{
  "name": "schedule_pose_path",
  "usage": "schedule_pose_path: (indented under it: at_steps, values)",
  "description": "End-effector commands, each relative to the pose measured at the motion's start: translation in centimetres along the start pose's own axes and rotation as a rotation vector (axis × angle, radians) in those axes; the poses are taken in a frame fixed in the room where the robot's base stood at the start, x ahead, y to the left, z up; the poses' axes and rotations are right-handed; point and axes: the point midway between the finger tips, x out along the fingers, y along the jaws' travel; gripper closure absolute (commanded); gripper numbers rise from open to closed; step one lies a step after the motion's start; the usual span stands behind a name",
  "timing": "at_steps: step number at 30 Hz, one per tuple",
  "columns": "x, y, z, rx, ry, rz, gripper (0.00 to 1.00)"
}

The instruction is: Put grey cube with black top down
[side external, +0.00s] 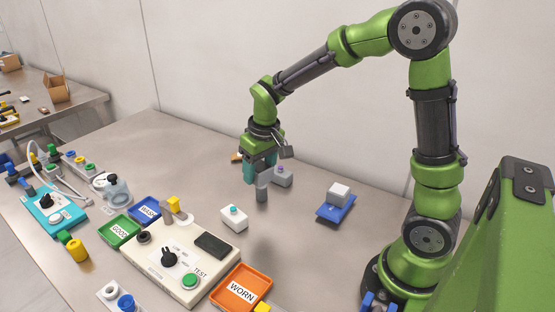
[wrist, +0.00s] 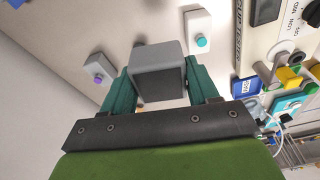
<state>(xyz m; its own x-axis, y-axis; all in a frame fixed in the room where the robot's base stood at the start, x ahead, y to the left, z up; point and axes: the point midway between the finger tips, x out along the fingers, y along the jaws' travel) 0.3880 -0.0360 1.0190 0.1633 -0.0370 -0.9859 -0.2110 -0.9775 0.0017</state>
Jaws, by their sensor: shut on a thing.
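My gripper (side external: 261,166) is shut on the grey cube (side external: 262,190), which hangs below the fingers over the bench. I cannot tell whether its underside touches the bench. In the wrist view the cube (wrist: 157,55) sits between the two teal fingers, with a dark face (wrist: 162,90) toward the gripper.
A grey block with a purple knob (side external: 283,179) stands close behind the cube. A white block with a teal knob (side external: 235,221) is in front of it. The test box (side external: 158,279) and an orange WORN tray (side external: 262,276) lie nearer. Bare bench (side external: 290,225) is between.

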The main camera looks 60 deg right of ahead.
Motion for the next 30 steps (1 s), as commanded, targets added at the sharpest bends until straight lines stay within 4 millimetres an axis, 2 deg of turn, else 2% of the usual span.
schedule_pose_path:
  at_steps: [1,6,11,14,18,30]
  values:
    - [0.2,0.3,1.7,0.02,-0.004,0.003,0.72]
    - [1.4,1.1,6.2,0.091,-0.018,0.015,0.72]
    - [2.8,1.5,8.6,0.146,-0.034,0.026,0.72]
    - [3.6,1.5,8.5,0.17,-0.021,0.026,0.72]
    - [5.8,1.5,8.9,0.179,-0.023,0.027,0.72]
    - [10.4,1.5,9.6,0.179,-0.021,0.026,0.72]
